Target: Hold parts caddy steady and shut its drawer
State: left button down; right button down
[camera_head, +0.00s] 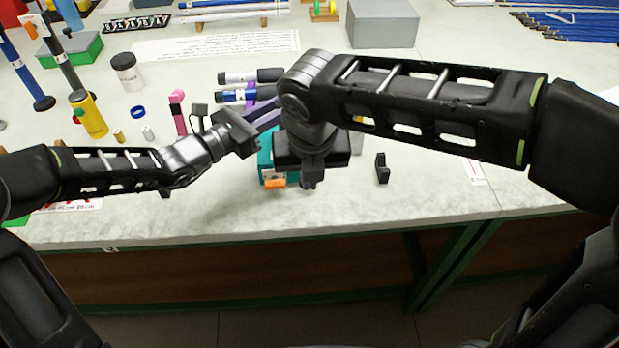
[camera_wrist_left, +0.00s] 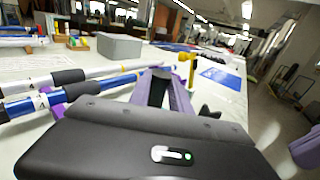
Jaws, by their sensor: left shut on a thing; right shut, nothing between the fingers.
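The teal parts caddy (camera_head: 265,154) stands near the table's front edge in the head view, mostly hidden behind my right gripper. An orange piece (camera_head: 275,183) shows low on its front. I cannot tell how far the drawer is out. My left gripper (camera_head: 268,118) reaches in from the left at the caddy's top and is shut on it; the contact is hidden. In the left wrist view its purple fingers (camera_wrist_left: 168,92) point away from the camera. My right gripper (camera_head: 309,184) points down at the caddy's front, shut with nothing between its fingers.
Rods with black ends (camera_head: 252,76) lie on purple supports behind the caddy. A small black block (camera_head: 382,168) stands to the right. A grey box (camera_head: 382,22) is at the back. A yellow bottle (camera_head: 88,115) and a pink item (camera_head: 178,112) stand left.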

pick_arm(q)
jog(key=shift+f, duration=0.1)
jog(key=c, duration=1.1)
grip_release()
jog(key=shift+a, duration=0.1)
jog(key=v, duration=1.2)
